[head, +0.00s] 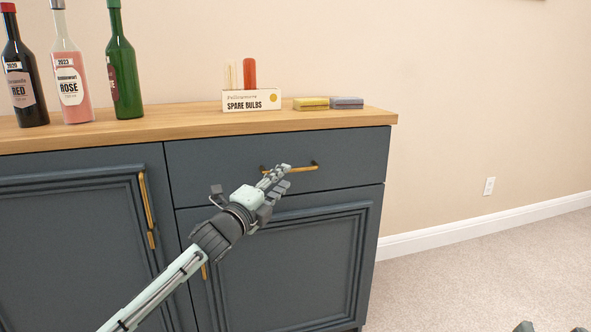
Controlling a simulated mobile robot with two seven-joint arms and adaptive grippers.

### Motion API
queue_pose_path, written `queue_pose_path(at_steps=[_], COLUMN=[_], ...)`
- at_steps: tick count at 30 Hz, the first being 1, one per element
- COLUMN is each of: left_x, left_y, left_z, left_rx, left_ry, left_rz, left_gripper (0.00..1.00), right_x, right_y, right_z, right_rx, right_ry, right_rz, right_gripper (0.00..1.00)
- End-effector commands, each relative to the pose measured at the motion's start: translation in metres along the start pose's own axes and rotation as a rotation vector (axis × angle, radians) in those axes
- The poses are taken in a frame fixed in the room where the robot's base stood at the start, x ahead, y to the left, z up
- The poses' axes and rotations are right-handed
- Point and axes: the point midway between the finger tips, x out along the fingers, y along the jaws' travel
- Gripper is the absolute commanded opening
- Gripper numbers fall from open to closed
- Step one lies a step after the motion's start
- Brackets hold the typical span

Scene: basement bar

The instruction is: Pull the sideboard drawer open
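The dark blue-grey sideboard (185,222) stands against the wall with a wooden top. Its drawer (215,160) is at the upper right and looks shut, its front flush with the cabinet. A thin brass bar handle (304,168) runs across the drawer front. My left gripper (286,177) is at the handle, its fingertips overlapping the bar's left and middle part in the view. Its fingers look apart; whether they touch the bar I cannot tell. Two tips of my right gripper (552,328) show apart at the bottom right edge, far from the sideboard; the rest is cut off.
On the top stand a red wine bottle (22,85), a rosé bottle (68,80), a green bottle (124,75), a spare bulbs box (252,100), and yellow (311,103) and grey (346,102) sponge-like blocks. A door (80,240) is below left. Carpet (470,280) at right is clear.

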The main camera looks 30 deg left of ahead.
Motion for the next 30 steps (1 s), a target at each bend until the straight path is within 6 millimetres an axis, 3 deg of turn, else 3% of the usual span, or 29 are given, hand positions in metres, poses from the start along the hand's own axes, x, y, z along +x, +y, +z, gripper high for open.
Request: queue_pose_path(at_steps=[3, 9, 20, 28, 30], left_x=[0.021, 0.046, 0.054, 0.053, 0.053], left_y=[-0.001, -0.001, 0.0, 0.0, 0.0], left_z=[0.001, 0.0, 0.0, 0.0, 0.0], left_rx=[0.0, 0.0, 0.001, 0.0, 0.0], left_ry=[-0.001, -0.001, 0.0, 0.0, 0.0], left_rz=[-0.002, -0.001, 0.0, 0.0, 0.0], left_gripper=[0.31, 0.31, 0.31, 0.01, 0.0], right_x=[0.0, 0.0, -0.001, 0.0, 0.0], right_y=[-0.002, -0.004, -0.004, -0.004, -0.004], right_z=[-0.004, -0.01, -0.012, -0.012, -0.012], right_rx=[0.005, 0.01, 0.011, 0.012, 0.012], right_ry=[0.023, 0.05, 0.059, 0.059, 0.059], right_rz=[-0.003, -0.006, -0.008, -0.008, -0.008], right_gripper=[0.4, 0.4, 0.4, 0.4, 0.4])
